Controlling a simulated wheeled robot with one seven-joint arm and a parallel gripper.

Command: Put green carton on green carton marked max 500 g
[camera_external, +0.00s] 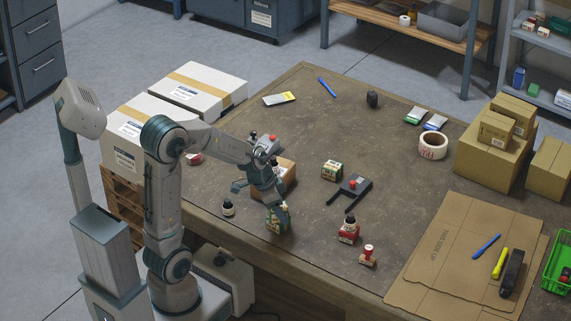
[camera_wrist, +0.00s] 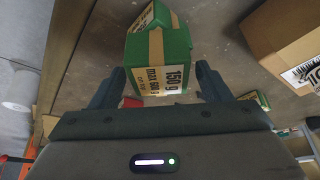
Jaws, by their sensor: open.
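A green carton (camera_external: 278,218) with a tan band stands near the table's front edge, below my gripper (camera_external: 262,198). In the wrist view, a green carton (camera_wrist: 172,52) fills the space just beyond and between the two fingers of my open gripper (camera_wrist: 160,75). Its pale label reads "150 g" and a "max" figure that I cannot read surely. Another green surface (camera_wrist: 147,17) shows behind it; I cannot tell if it is a separate carton. A second green carton (camera_external: 332,170) stands farther right on the table. In the wrist view, a green corner (camera_wrist: 258,98) shows beside the right finger.
A brown box (camera_external: 286,176) stands close behind my gripper and shows in the wrist view (camera_wrist: 285,40). A small bottle (camera_external: 228,208) is to the left. The table's back middle is mostly clear.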

